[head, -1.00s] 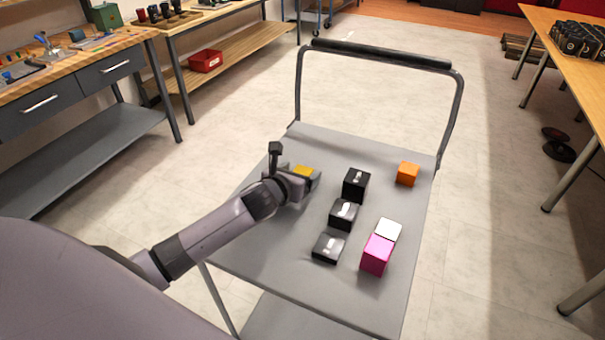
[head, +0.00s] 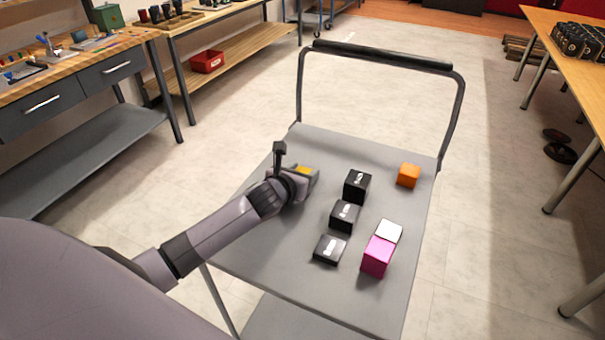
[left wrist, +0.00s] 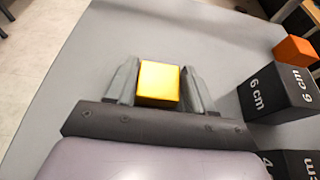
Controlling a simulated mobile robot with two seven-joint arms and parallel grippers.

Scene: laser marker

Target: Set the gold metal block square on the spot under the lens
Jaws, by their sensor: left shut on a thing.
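The gold metal block (head: 303,171) is between the fingers of my left gripper (head: 304,175), over the far left part of the grey cart top. In the left wrist view the gold block (left wrist: 159,82) sits square between the two fingertips of my left gripper (left wrist: 158,88), which is shut on it. I cannot tell whether the block touches the cart top or is slightly above it. The lens and the spot under it are not in these views. My right gripper is not in view.
On the cart top (head: 285,250) stand several black marked blocks (head: 356,186), an orange cube (head: 408,175), a white block (head: 388,230) and a magenta cube (head: 378,256). The cart's handle (head: 380,56) rises at its far end. Workbenches (head: 90,60) stand left, a table (head: 570,70) right.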

